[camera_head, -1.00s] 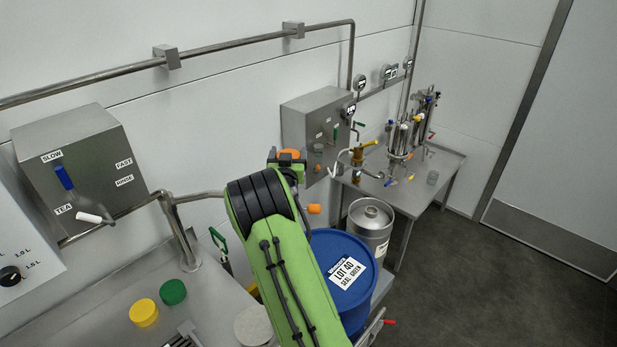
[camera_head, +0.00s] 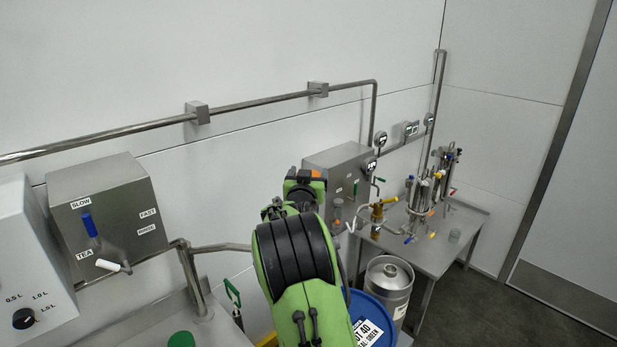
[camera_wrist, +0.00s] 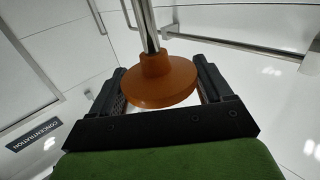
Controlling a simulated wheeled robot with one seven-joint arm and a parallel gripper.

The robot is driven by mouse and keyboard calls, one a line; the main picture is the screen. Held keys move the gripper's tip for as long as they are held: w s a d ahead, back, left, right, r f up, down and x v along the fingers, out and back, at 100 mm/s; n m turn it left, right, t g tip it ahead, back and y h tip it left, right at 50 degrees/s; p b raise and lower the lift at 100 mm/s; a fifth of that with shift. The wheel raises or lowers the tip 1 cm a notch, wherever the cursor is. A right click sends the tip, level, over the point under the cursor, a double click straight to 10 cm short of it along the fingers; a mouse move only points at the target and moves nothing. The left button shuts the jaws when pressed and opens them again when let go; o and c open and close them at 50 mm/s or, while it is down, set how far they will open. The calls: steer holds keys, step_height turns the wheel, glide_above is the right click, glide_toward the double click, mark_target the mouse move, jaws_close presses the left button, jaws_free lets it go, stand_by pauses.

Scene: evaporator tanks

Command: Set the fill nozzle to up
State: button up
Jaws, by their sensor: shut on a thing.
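In the wrist view an orange flared piece (camera_wrist: 160,80), which I take to be part of the fill nozzle, sits on the end of a shiny metal rod (camera_wrist: 146,28). My gripper (camera_wrist: 165,88) is shut on the orange piece, with one dark finger on each side of it. The rod runs away from the gripper toward the top of the picture.
A steel box (camera_head: 338,170) and a pipe (camera_head: 270,103) are on the wall. A blue drum (camera_head: 375,312) and a metal keg (camera_head: 388,285) stand at the lower right. A second steel box (camera_head: 103,215) with SLOW and FAST labels is at left. A "CONCENTRATION" label (camera_wrist: 34,96) shows in the wrist view.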

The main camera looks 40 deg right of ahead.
steer(key=o, duration=1.1)
steer(key=shift+r, duration=0.5)
steer(key=o, duration=0.3)
steer(key=shift+f, duration=0.2)
steer(key=b+v, duration=0.6)
steer(key=v, duration=0.9)
steer(key=shift+s+a+f+b, duration=0.15)
steer(key=shift+s+a+b, duration=0.1)
steer(key=shift+s+b, duration=0.1)
steer(key=s+a+f+n+g+y, duration=0.2)
steer(key=s+a+f+n+y, duration=0.1)
steer(key=s+a, duration=0.4)
steer(key=s+a+f+n+g+y, duration=0.2)
steer(key=s+a+f+y, duration=0.3)
steer(key=s, duration=0.5)
steer(key=s+a+f+n+g+y, duration=0.3)
steer(key=s+a+f+n+y, duration=0.1)
steer(key=s+a, duration=0.5)
steer(key=shift+a+f+y, duration=0.3)
steer(key=shift+a+f, duration=0.1)
steer(key=shift+f, duration=0.3)
